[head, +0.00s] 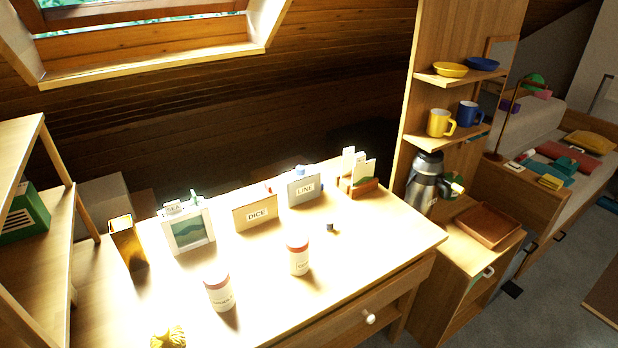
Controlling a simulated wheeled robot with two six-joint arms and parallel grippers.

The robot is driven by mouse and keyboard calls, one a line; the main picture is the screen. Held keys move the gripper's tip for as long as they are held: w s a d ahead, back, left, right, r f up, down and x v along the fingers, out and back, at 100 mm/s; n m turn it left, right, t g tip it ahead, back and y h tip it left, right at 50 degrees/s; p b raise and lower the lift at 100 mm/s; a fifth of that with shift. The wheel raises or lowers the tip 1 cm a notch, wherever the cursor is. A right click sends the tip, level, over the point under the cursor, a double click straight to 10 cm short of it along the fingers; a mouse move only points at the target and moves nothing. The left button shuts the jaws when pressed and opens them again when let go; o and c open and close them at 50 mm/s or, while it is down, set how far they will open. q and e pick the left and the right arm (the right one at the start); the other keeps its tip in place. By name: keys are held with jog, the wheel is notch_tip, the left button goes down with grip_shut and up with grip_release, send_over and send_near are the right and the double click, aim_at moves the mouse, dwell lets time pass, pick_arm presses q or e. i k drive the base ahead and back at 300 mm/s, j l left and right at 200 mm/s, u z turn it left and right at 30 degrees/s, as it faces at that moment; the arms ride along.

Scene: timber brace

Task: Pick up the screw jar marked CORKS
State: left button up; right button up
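Two white screw jars with reddish lids stand upright on the sunlit wooden desk (335,290). One jar (220,294) is nearer the front left, and the other jar (298,257) is farther back and to the right. Each has a label on its front, but the lettering is too small and washed out to tell surely which one reads CORKS. Nothing touches either jar. Neither of my grippers is in the head view.
Behind the jars stand a picture frame (188,230), a box marked DICE (256,213), another labelled box (304,189) and a card holder (360,186). A yellow object (168,338) lies at the front edge. The desk's right side is mostly clear.

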aim_at(297, 264)
jog(key=u, duration=0.35)
jog(key=i+l+u, duration=0.2)
jog(key=l, duration=0.15)
jog(key=l+u, duration=0.25)
jog(key=i+l+u, duration=0.2)
jog(key=l, duration=0.25)
jog(key=l+u, duration=0.25)
jog(key=l, duration=0.15)
